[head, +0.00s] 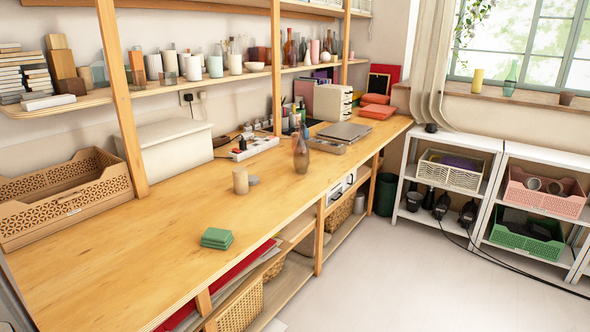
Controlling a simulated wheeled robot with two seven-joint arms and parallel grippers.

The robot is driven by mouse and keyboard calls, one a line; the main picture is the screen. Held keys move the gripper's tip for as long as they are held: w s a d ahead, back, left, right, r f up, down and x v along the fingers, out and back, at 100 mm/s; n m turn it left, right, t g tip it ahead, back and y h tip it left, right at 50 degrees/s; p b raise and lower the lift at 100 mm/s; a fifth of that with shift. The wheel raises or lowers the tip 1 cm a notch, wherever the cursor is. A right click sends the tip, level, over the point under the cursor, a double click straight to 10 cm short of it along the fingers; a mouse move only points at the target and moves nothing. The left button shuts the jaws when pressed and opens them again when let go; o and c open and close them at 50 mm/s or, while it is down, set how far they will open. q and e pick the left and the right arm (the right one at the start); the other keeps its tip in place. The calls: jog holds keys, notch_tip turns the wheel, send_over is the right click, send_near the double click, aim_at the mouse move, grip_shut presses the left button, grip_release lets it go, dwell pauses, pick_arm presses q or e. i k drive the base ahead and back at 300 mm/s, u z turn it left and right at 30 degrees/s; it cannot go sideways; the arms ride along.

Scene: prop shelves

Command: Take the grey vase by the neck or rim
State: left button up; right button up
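A brownish-grey, bottle-shaped vase (301,158) with a narrow neck stands upright on the wooden counter (130,240), right of the middle of the head view. It looks partly see-through, and nothing touches its neck or rim. It is the vase on the counter closest to grey; several other vases and bottles stand on the shelf above. Neither of my grippers is in view.
A beige cylinder (240,181), a small grey piece (253,180) and green coasters (216,238) are on the counter left of the vase. Wooden posts (123,100) rise along the back.

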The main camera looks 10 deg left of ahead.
aim_at(301, 159)
jog(key=z, duration=0.7)
jog(key=i, duration=2.05)
jog(key=u, duration=0.7)
